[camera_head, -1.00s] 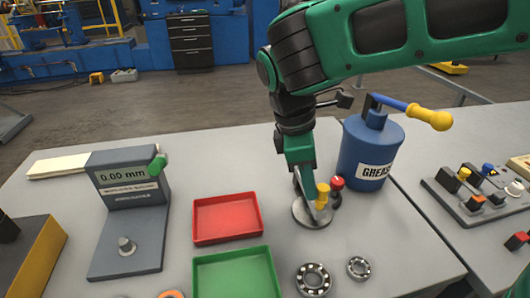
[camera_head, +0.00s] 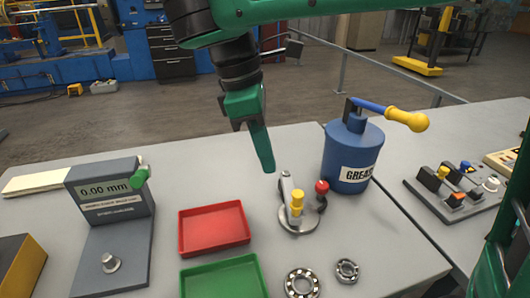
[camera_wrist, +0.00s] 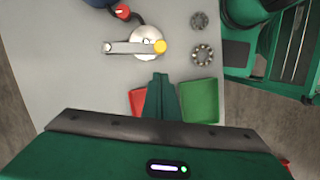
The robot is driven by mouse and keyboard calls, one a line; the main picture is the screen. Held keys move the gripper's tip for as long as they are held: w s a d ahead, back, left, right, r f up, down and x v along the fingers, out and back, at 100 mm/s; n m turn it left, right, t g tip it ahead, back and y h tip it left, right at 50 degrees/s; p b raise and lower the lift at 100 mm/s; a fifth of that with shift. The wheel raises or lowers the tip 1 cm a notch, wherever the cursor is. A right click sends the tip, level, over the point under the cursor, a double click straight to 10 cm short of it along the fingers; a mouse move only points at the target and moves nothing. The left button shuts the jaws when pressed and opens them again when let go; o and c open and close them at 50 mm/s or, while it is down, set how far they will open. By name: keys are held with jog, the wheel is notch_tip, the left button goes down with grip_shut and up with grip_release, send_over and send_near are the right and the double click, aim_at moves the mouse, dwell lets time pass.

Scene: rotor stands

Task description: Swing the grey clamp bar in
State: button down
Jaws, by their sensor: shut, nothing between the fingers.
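The grey clamp bar (camera_head: 286,187) lies on a round metal stand (camera_head: 304,225) and reaches past its rim toward the back of the table. In the wrist view the bar (camera_wrist: 130,47) points left from the round disc (camera_wrist: 147,33). A yellow knob (camera_head: 297,202) stands at the bar's near end. A red knob (camera_head: 321,186) on a dark arm is beside the stand. My green gripper (camera_head: 267,168) is shut and empty, above the table, left of the bar's far end in the head view and apart from it. Its fingers also show in the wrist view (camera_wrist: 161,80).
A blue grease can (camera_head: 352,150) with a yellow-tipped lever stands behind right of the stand. Red (camera_head: 213,248) and green (camera_head: 222,291) trays are to the left. Two bearings (camera_head: 302,284) lie in front. A gauge (camera_head: 108,190) stands at far left.

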jog(key=d+f+n, duration=0.3)
jog(key=f, duration=0.6)
jog(key=shift+s+d+t, duration=0.25)
jog(key=shift+s+t, duration=0.1)
jog(key=shift+t, duration=0.05)
dwell(0.6)
jog(key=shift+n, duration=0.3)
